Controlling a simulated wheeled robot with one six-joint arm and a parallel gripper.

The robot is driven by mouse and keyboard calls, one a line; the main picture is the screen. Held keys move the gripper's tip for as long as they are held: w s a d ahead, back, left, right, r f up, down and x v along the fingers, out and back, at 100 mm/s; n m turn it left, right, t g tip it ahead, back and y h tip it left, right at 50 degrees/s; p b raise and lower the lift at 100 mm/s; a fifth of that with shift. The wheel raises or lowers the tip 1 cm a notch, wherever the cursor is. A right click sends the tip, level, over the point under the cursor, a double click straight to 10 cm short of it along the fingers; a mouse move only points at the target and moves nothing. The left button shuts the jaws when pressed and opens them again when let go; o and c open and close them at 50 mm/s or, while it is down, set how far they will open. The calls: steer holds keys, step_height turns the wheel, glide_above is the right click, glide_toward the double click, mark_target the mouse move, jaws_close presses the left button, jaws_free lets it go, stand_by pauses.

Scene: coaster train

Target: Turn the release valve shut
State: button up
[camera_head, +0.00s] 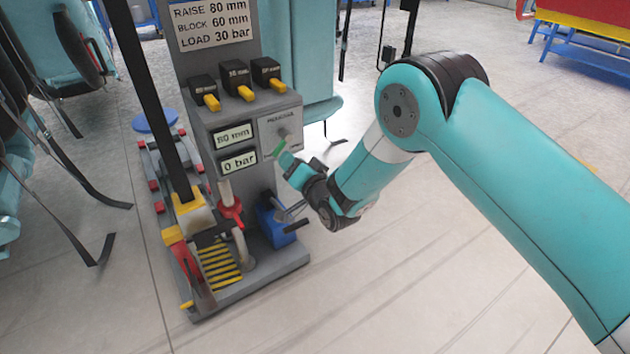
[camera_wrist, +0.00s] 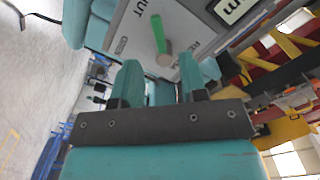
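The release valve appears to be the small green lever (camera_head: 278,148) on the grey control panel, below a round grey knob or hub. In the wrist view the green lever (camera_wrist: 158,35) stands out from a grey hub (camera_wrist: 166,59) on the panel face. My gripper (camera_head: 287,161) is close in front of the panel, just below the lever. In the wrist view my gripper (camera_wrist: 160,70) has its two teal fingers apart, with nothing held between them. The hub appears between and beyond the fingertips. I cannot tell whether a finger touches the lever.
The grey stand carries several black switches with yellow tips (camera_head: 238,80) and displays reading 80 mm (camera_head: 233,136) and 0 bar (camera_head: 238,161). A blue pump or box (camera_head: 277,222) sits low beside it. Teal seats (camera_head: 60,45) hang at left. Floor right of the stand is clear.

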steer(key=b+v, duration=1)
steer(key=b, duration=0.3)
steer(key=shift+d, duration=0.1)
steer(key=s+d+r+n+g+p, duration=0.1)
steer(key=s+d+r+n+g, duration=0.1)
steer(key=s+r+n+g, duration=0.45)
steer(key=s+d+r+n+g+h+p, duration=0.1)
steer(key=s+d+r+g+h, duration=0.15)
steer(key=s+d, duration=0.35)
steer(key=s+d+r+n+g+h+p, duration=0.1)
steer(key=s+d+g, duration=0.2)
steer(key=s, duration=0.6)
steer(key=s+d+r+n+g+h+p, duration=0.1)
steer(key=s+d+r+g+h, duration=0.15)
steer(key=s+d, duration=0.35)
step_height(320, 180, up, 36)
steer(key=a+p, duration=0.1)
steer(key=p, duration=3.5)
steer(key=shift+s+a+p, duration=0.3)
steer(key=shift+s+a, duration=0.05)
